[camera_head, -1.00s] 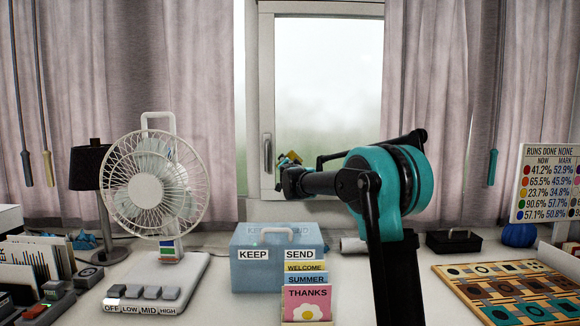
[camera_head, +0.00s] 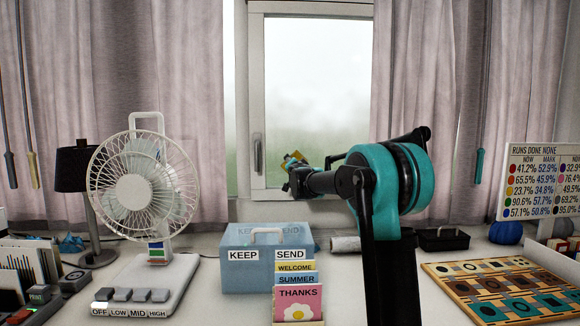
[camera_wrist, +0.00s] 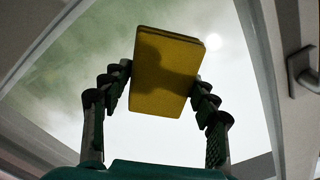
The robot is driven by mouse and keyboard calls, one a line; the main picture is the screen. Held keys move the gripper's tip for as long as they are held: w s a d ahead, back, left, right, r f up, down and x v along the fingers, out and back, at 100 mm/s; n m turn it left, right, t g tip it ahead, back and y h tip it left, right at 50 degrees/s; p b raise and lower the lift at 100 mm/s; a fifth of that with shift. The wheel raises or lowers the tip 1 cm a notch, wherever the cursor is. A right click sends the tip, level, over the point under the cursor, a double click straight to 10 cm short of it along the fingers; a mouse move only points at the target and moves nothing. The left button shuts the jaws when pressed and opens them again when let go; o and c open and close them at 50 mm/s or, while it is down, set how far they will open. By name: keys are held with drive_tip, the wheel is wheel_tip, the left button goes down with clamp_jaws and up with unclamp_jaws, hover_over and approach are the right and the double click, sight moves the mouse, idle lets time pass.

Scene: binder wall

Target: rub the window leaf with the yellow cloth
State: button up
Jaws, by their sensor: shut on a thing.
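The window leaf (camera_head: 257,80) has a white frame, frosted-looking glass and a grey handle (camera_head: 257,155) on its left side. My gripper (camera_head: 293,163) is in front of the lower left part of the glass, right of the handle. It is shut on the yellow cloth (camera_wrist: 165,70), a thick folded pad held between the two fingers. Only a small yellow bit of the cloth (camera_head: 291,158) shows in the head view. In the wrist view the glass (camera_wrist: 60,85) lies behind the cloth, and I cannot tell whether they touch.
A white fan (camera_head: 140,190) and a dark lamp (camera_head: 75,168) stand at the left. A blue box (camera_head: 240,277) and a card rack (camera_head: 300,300) stand in front below the window. A wooden pattern board (camera_head: 440,270) lies at the right. Curtains (camera_head: 420,90) flank the window.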

drive_tip(key=d, duration=0.6)
drive_tip(key=shift+d, duration=0.4)
idle(0.3)
drive_tip(key=shift+s, duration=2.95)
drive_tip(key=shift+s, duration=0.15)
drive_tip(key=s, duration=0.2)
drive_tip(key=shift+s, duration=0.35)
